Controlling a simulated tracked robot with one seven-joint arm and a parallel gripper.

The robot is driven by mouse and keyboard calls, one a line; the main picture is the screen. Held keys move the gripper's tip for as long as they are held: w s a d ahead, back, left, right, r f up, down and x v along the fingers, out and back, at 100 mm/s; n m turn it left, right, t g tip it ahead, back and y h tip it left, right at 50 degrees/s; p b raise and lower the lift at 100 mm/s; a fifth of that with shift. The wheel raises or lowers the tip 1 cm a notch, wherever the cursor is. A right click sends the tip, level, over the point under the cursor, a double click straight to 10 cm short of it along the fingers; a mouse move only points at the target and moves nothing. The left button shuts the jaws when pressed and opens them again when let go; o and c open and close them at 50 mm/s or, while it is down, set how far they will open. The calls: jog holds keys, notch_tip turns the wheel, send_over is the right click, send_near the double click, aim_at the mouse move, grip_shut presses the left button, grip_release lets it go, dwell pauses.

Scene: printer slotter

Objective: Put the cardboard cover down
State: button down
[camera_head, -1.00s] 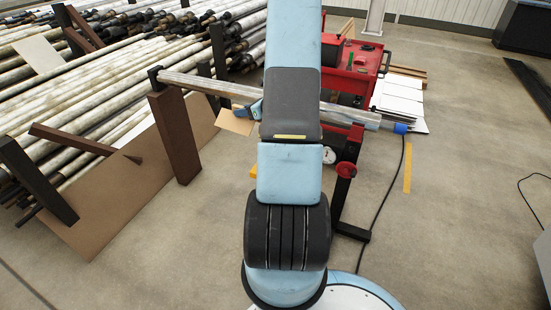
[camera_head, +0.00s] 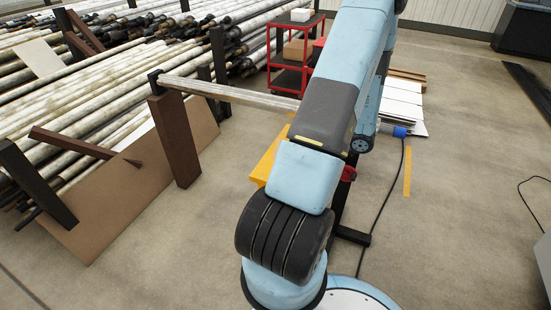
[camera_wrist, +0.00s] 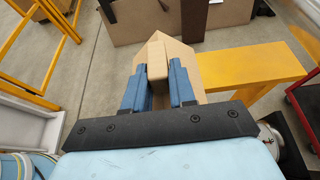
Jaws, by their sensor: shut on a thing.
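The tan cardboard cover (camera_wrist: 157,58) is between the blue fingers of my gripper (camera_wrist: 158,88) in the wrist view. My gripper is shut on it, with its pointed far end reaching past the fingertips. The cover is held up, with grey floor showing beyond it. In the head view my arm is swung to the right, and it hides my gripper and the cover.
A yellow beam (camera_wrist: 255,75) lies right of the cover, with a red cart (camera_wrist: 305,105) farther right. Yellow rails (camera_wrist: 45,50) stand at left. In the head view a long pipe (camera_head: 235,95) rests on a brown post (camera_head: 175,138). Open floor (camera_head: 465,170) lies right.

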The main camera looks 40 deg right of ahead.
aim_at(276, 148)
jog(key=x, duration=0.2)
jog(key=d+x, duration=0.1)
jog(key=x, duration=0.4)
jog(key=shift+w+f, duration=0.25)
jog(key=shift+w, duration=0.2)
jog(key=shift+w+a+f, duration=0.1)
jog(key=shift+w+f, duration=0.75)
jog(key=shift+f, duration=0.65)
jog(key=shift+w+a+f, duration=0.15)
jog(key=shift+w+f, duration=0.7)
jog(key=shift+f, duration=0.7)
jog(key=shift+w+a+f, duration=0.1)
jog(key=shift+w+f, duration=0.75)
jog(key=shift+f, duration=0.65)
jog(key=c, duration=0.9)
grip_release()
